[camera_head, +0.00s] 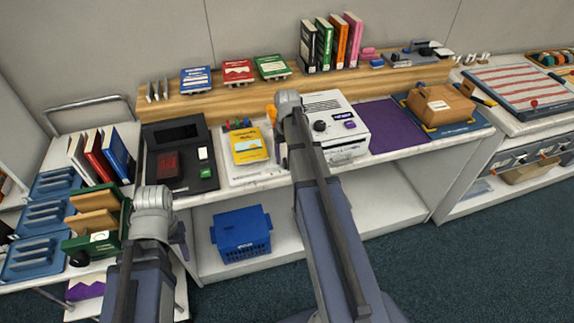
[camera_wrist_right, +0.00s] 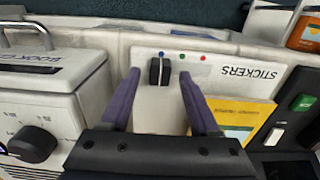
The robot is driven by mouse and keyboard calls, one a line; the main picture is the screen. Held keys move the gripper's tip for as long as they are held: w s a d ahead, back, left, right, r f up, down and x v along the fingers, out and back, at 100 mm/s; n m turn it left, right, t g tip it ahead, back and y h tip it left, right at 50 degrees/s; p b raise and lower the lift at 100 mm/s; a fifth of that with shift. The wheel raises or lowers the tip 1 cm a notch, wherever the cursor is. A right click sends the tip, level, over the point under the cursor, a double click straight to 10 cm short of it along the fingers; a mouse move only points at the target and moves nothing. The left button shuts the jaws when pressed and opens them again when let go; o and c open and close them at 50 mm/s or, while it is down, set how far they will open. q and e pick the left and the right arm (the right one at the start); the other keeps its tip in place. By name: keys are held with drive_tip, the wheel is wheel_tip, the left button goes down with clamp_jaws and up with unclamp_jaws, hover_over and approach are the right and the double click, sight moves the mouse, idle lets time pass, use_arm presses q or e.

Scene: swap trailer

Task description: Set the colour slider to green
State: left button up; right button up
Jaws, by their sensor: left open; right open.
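The colour slider's black knob (camera_wrist_right: 160,71) stands on a white panel labelled STICKERS (camera_wrist_right: 245,72) in the right wrist view. Blue, green and red dots lie in a row behind the knob; it is by the blue dot (camera_wrist_right: 161,54). The green dot (camera_wrist_right: 182,55) is just right of it, the red dot (camera_wrist_right: 203,57) further right. My right gripper (camera_wrist_right: 159,76) is open, its purple fingers on either side of the knob with visible gaps. In the head view my right wrist hides the knob. My left gripper (camera_head: 177,235) is open and away from the slider, near the green crate.
A white machine (camera_head: 335,122) with a black knob stands right of the panel. A yellow booklet (camera_head: 249,146) lies on the panel's other side, near a black tray (camera_head: 180,155). A blue basket (camera_head: 241,232) sits on the shelf below. A green crate (camera_head: 92,243) stands left.

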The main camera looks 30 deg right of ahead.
drive_tip(key=shift+f, duration=0.65)
drive_tip(key=shift+r, duration=0.1)
clamp_jaws()
idle(0.9)
